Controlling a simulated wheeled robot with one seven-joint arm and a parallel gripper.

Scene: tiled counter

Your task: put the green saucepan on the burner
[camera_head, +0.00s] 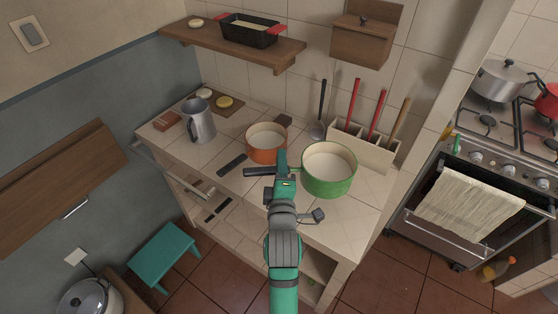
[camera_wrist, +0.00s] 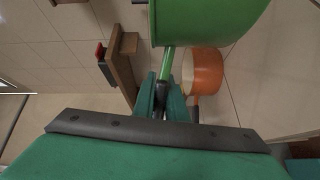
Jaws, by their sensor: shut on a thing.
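The green saucepan (camera_head: 328,182) is over the right part of the tiled counter, upright, with a pale inside. Its green side fills the top of the wrist view (camera_wrist: 205,22). Its handle, green near the pan and dark farther out (camera_head: 257,172), points left. My gripper (camera_head: 281,163) is shut on this handle; in the wrist view the fingers (camera_wrist: 163,95) close around it. I cannot tell whether the pan touches the counter. The stove at the right has an empty front-left burner (camera_head: 488,122) and another front burner (camera_head: 550,144) at the picture's edge.
An orange pot (camera_head: 266,146) stands close left of the saucepan. A utensil holder (camera_head: 363,150) is behind it. A metal jug (camera_head: 199,122) stands farther left. A steel pot (camera_head: 500,82) and a red pot (camera_head: 548,101) occupy the rear stove. A wall edge separates counter and stove.

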